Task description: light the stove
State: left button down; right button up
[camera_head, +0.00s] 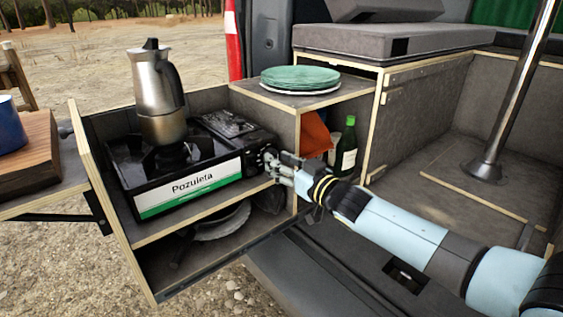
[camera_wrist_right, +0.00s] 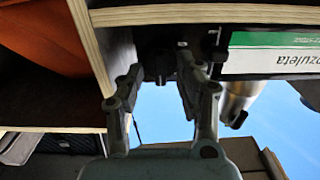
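The black camping stove (camera_head: 185,175), with a white and green "Pozuleta" label, sits on the upper shelf of the pull-out drawer. A metal moka pot (camera_head: 158,95) stands upright on its burner. The stove's round dark knob (camera_head: 268,157) is on the front at the right end. My right gripper (camera_head: 281,168) is at this knob. In the right wrist view, the fingers (camera_wrist_right: 160,72) are apart, one on each side of the dark knob (camera_wrist_right: 159,66); whether they touch it is unclear. No flame shows. My left gripper is out of view.
Green plates (camera_head: 300,78) lie on the cabinet top right of the stove. A green bottle (camera_head: 346,147) and an orange cloth (camera_head: 315,135) are in the compartment below. Pans (camera_head: 220,222) lie under the stove shelf. A blue mug (camera_head: 10,125) stands on a wooden board at left.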

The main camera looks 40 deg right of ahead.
jog(key=c, duration=0.4)
grip_shut()
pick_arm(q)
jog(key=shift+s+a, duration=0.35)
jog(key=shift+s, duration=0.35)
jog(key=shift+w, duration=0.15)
pick_arm(e)
jog(key=shift+n, duration=0.3)
pick_arm(q)
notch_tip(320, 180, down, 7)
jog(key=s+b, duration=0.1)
jog(key=b, duration=0.6)
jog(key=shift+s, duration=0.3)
pick_arm(e)
jog(key=shift+a+f+n, duration=0.1)
jog(key=shift+f+n, duration=0.1)
jog(key=shift+n, duration=5.7)
jog(key=shift+a+f+n, duration=0.1)
jog(key=shift+f+n, duration=0.05)
jog(key=shift+n, duration=5.75)
